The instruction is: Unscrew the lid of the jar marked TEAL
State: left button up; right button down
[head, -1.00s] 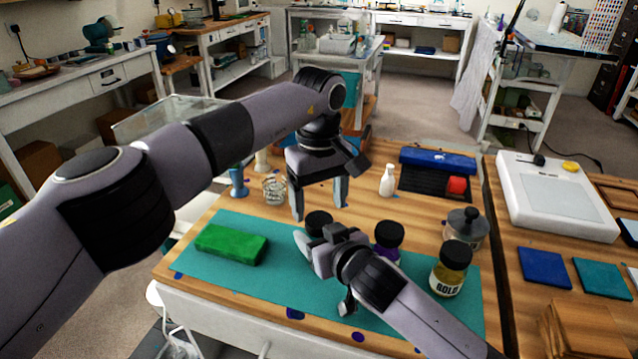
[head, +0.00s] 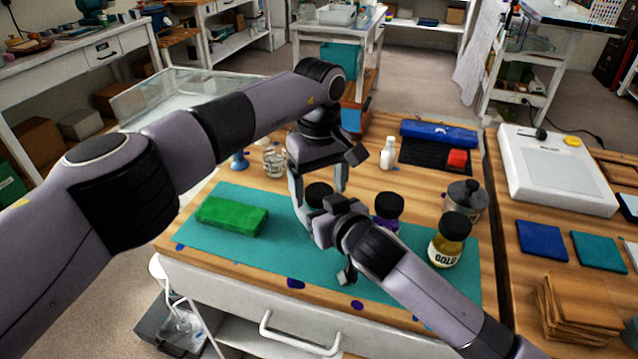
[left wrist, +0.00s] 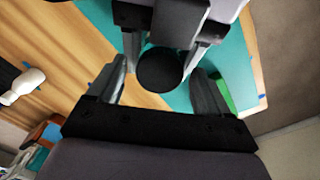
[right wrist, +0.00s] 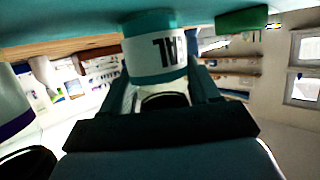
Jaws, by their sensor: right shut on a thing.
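The jar stands at the middle of the teal mat, mostly hidden in the head view behind my right gripper (head: 322,226); its black lid (head: 318,193) shows. My right gripper is shut on this jar from the side. My left gripper (head: 319,187) points down from above, its open fingers either side of the lid. In the left wrist view, the round black lid (left wrist: 160,70) lies between the fingers with gaps visible.
A purple jar (head: 387,210) and a jar marked GOLD (head: 450,241) stand to the right. A metal-grey lidded pot (head: 464,199) is behind them. A green block (head: 232,215) lies left on the teal mat (head: 260,255). A white bottle (head: 388,153) stands behind.

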pick_arm(q)
jog(key=shift+r, duration=2.3)
pick_arm(e)
jog(key=shift+c, duration=0.8)
grip_release()
